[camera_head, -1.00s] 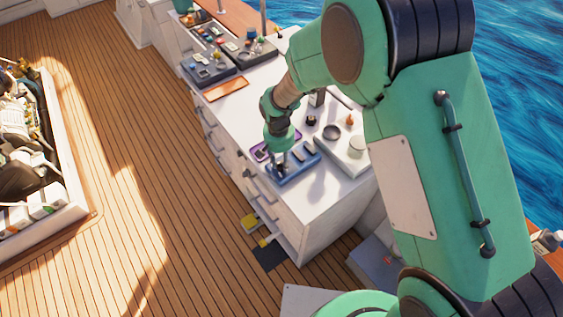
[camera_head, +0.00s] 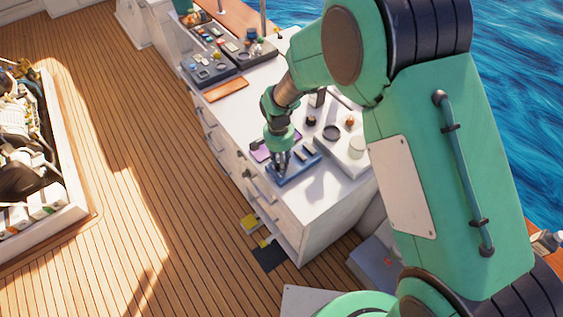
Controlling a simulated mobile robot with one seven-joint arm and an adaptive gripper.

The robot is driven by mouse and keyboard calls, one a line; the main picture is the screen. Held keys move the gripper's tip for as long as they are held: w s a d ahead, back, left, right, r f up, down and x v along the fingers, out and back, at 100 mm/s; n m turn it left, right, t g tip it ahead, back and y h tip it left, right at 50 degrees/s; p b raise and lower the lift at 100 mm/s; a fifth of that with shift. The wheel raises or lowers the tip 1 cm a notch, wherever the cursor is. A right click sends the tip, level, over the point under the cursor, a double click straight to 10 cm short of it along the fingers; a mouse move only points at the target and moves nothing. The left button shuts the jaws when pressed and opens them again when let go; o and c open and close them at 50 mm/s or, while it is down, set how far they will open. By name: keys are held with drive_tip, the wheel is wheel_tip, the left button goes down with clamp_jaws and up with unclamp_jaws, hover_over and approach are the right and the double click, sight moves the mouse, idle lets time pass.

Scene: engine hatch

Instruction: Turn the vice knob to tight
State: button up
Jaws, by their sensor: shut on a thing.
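My gripper (camera_head: 281,163) points down at a blue device (camera_head: 292,172) near the front edge of the white cabinet top. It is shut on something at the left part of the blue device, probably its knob. The fingers hide the knob, so its setting cannot be seen. The blue device looks like the vice, with small dark and pale parts on its top, but they are too small to make out.
A pale panel with a black ring (camera_head: 331,132) and knobs stands to the right. An orange-brown board (camera_head: 226,90) and dark control boxes (camera_head: 211,68) are farther back. Drawers with handles line the cabinet's front.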

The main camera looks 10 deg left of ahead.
drive_tip(key=shift+s+f, duration=0.1)
drive_tip(key=shift+s, duration=0.1)
drive_tip(key=o, duration=1.1)
drive_tip(key=shift+o, duration=0.2)
drive_tip(key=shift+w, duration=0.1)
drive_tip(key=shift+r, duration=0.2)
drive_tip(key=shift+r, duration=0.15)
wheel_tip(320, 180, up, 11)
drive_tip(key=shift+a+r, duration=0.2)
drive_tip(key=shift+a, duration=0.15)
drive_tip(key=shift+w, duration=0.1)
